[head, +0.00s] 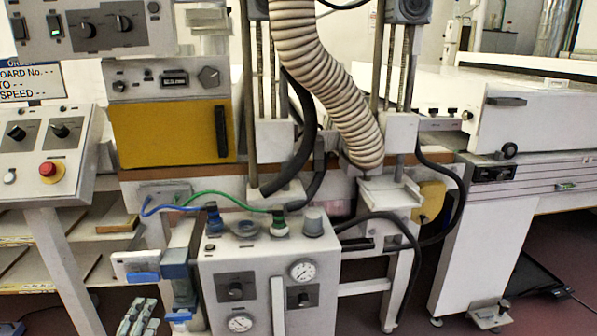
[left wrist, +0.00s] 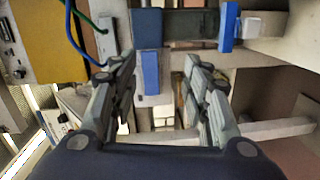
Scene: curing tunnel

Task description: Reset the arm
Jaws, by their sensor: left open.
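My left gripper (head: 138,316) shows at the bottom edge of the head view, left of the grey control box with gauges. Only its grey fingers show there. In the left wrist view, the two fingers of my left gripper (left wrist: 160,62) stand wide apart with nothing held between them. A blue-faced part (left wrist: 150,72) of the machine shows beyond the gap, near the left finger. I cannot tell how far it is from the fingertips. My right gripper is in neither view.
The control box (head: 262,262) stands close to the right of my left gripper. A slanted panel (head: 72,135) with a red button (head: 47,169) is at the left. A ribbed hose (head: 318,70) and black cables hang mid-view. Dark red floor (head: 395,285) shows below.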

